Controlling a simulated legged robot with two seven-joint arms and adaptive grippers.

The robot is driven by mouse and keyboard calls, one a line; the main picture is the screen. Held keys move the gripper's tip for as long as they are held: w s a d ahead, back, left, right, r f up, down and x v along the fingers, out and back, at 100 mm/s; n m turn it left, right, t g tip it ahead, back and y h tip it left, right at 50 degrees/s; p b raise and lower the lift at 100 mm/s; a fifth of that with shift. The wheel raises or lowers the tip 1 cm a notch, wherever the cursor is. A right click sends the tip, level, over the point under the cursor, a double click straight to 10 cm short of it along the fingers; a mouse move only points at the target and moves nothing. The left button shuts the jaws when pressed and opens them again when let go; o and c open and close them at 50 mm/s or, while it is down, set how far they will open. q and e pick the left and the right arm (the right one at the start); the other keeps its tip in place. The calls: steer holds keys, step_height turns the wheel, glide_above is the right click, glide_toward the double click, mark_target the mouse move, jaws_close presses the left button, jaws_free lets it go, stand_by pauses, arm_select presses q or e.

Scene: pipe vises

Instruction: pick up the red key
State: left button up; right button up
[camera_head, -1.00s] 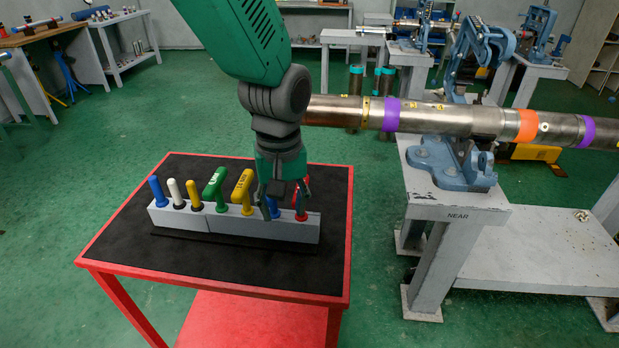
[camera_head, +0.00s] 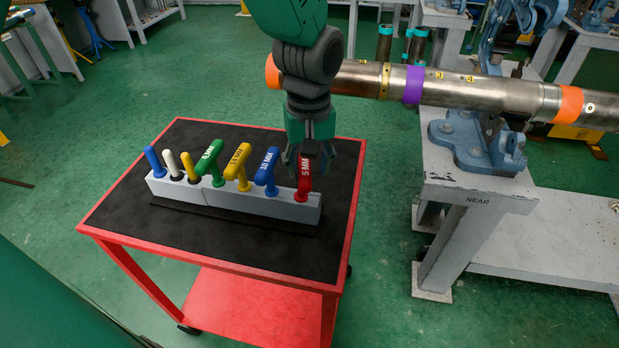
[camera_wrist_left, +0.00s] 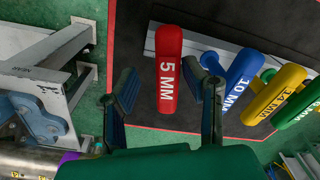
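The red key (camera_head: 304,178), marked 5 MM, stands in the right end of the grey holder block (camera_head: 230,204) on the cart. In the left wrist view the red key (camera_wrist_left: 168,72) lies in line with the gap between the fingers. My left gripper (camera_head: 309,166) is just above and behind the red key in the head view. Its fingers (camera_wrist_left: 165,95) are spread apart with nothing clamped between them. Whether a finger touches the key cannot be told. My right gripper is not in view.
A blue 10 MM key (camera_head: 266,172) stands close beside the red key, then a yellow key (camera_head: 238,165) and a green key (camera_head: 209,162). The holder stands on a red cart with a black top (camera_head: 170,228). A long steel pipe (camera_head: 480,92) in a blue vise is to the right.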

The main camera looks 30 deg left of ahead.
mark_target(295, 194)
arm_select(q)
steer(key=a+f, duration=0.2)
steer(key=f, duration=0.1)
steer(key=a+f, duration=0.1)
steer(key=f, duration=0.1)
steer(key=shift+s+a+f+b, duration=0.1)
steer(key=shift+f+b, duration=0.05)
steer(key=shift+b, duration=0.15)
steer(key=shift+a+f, duration=0.15)
steer(key=shift+f, duration=0.2)
steer(key=shift+d+r, duration=0.1)
steer(key=shift+d, duration=0.25)
steer(key=shift+d+r, duration=0.2)
steer(key=shift+d, duration=0.65)
steer(key=c, duration=0.8)
steer(key=shift+d, duration=0.15)
jaws_close()
steer(key=shift+a+f, duration=0.1)
steer(key=shift+a, duration=0.7)
steer(key=r, duration=0.6)
steer(key=r+p, duration=0.1)
steer(key=r, duration=0.2)
steer(key=shift+d, duration=0.25)
steer(key=shift+a+r, duration=0.1)
steer(key=shift+r, duration=0.4)
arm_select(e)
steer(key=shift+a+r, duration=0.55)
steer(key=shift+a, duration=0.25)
